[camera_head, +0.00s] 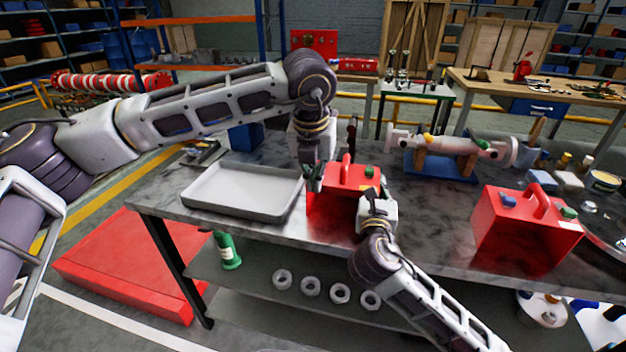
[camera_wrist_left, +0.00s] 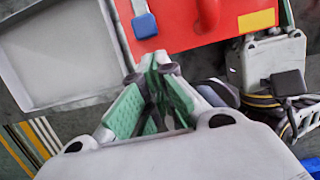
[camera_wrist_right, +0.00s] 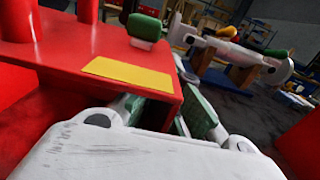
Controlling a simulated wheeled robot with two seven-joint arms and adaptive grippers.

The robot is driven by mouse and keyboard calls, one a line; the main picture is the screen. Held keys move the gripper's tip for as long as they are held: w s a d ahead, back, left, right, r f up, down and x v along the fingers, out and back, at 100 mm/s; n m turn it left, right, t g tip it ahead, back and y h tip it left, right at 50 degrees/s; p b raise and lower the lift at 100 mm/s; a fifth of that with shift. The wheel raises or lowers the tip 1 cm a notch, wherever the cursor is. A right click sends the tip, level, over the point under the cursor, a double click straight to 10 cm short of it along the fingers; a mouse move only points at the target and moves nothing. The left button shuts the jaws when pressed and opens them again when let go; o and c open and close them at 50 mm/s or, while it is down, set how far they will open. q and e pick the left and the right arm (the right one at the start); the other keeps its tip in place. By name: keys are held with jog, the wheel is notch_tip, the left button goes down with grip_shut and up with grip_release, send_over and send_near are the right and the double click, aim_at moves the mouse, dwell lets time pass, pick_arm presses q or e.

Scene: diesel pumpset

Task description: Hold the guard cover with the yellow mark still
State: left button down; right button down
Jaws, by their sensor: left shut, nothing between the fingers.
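The guard cover (camera_head: 330,212) is a red box with a handle on the bench's front edge. Its yellow mark shows in the left wrist view (camera_wrist_left: 256,20) and right wrist view (camera_wrist_right: 130,73). A blue clip (camera_wrist_left: 145,25) and a green clip (camera_wrist_right: 145,27) sit on its top. My left gripper (camera_wrist_left: 158,68) is shut and empty beside the cover; contact is unclear. My right gripper (camera_wrist_right: 165,112) is at the cover's edge by the yellow mark, its green-padded fingers on either side of the edge. Whether they press on it is not clear. It hides the mark in the head view.
A grey tray (camera_head: 240,207) lies left of the cover. Another red cover (camera_head: 515,240) with a handle stands at the right. A pale pipe assembly (camera_head: 450,146) rests on a blue stand (camera_head: 440,171) behind. Several white rings lie on the lower shelf (camera_head: 240,300).

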pick_arm(q)
jog(key=shift+w+d, duration=0.1)
jog(key=shift+w, duration=0.45)
jog(key=shift+w+d, duration=0.15)
jog(key=shift+w, duration=0.6)
jog(key=shift+w+d, duration=0.1)
jog(key=shift+w, duration=0.6)
jog(key=shift+s, duration=0.1)
jog(key=s+a+r, duration=0.1)
jog(key=s+r, duration=0.5)
jog(key=r, duration=0.3)
jog(key=shift+r, duration=0.35)
pick_arm(e)
jog(key=c, duration=1.6)
grip_release()
jog(key=shift+o, duration=0.2)
